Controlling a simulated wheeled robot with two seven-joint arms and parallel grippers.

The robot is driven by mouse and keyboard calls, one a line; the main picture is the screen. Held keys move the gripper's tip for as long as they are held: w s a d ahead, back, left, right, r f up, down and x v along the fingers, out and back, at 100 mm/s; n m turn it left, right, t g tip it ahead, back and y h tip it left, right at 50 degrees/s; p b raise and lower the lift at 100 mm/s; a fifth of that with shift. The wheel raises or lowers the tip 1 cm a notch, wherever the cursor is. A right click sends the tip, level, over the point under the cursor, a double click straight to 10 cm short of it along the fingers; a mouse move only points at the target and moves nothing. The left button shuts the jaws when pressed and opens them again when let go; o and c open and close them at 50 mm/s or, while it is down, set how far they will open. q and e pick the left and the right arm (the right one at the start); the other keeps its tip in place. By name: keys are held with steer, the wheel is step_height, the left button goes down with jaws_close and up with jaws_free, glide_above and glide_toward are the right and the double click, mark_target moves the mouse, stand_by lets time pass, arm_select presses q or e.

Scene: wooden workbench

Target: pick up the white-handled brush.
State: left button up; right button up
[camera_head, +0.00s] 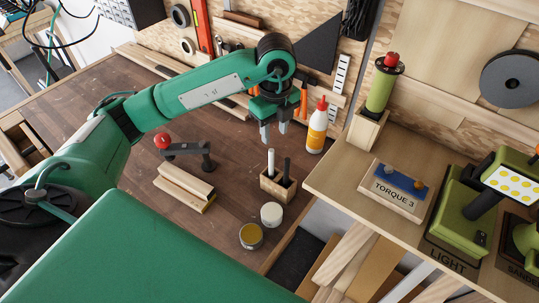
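The white-handled brush (271,160) stands upright in a small wooden holder (273,189) on the workbench, and only its handle shows. A dark-handled item (287,168) stands beside it on the right in the same holder. My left gripper (274,133) points down above and slightly behind the holder in the picture. Its two fingers are apart with nothing visible between them. It appears clear of the white handle. My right gripper is not in view.
A glue bottle (317,127) stands close to the right of my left gripper. A white-lidded jar (271,214) and a yellowish tin (251,236) stand in front of the holder. A red-knobbed tool (185,147) and wood blocks (184,187) lie left. A raised shelf (342,184) borders the right.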

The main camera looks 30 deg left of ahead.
mark_target(273, 150)
arm_select(q)
step_height(273, 150, down, 3)
steer(key=shift+s+a+f+p, duration=0.1)
steer(key=shift+a+f+p, duration=0.1)
steer(key=shift+p, duration=0.25)
step_height(273, 150, down, 3)
steer(key=shift+r+p, duration=0.1)
steer(key=shift+p, duration=0.25)
steer(key=shift+f+p, duration=0.35)
steer(key=shift+f, duration=0.6)
step_height(273, 150, down, 4)
steer(key=shift+a+r+p, duration=0.1)
steer(key=shift+a+p, duration=0.05)
steer(key=shift+p, duration=1.05)
steer(key=shift+f, duration=0.5)
steer(key=shift+c, duration=0.3)
jaws_close()
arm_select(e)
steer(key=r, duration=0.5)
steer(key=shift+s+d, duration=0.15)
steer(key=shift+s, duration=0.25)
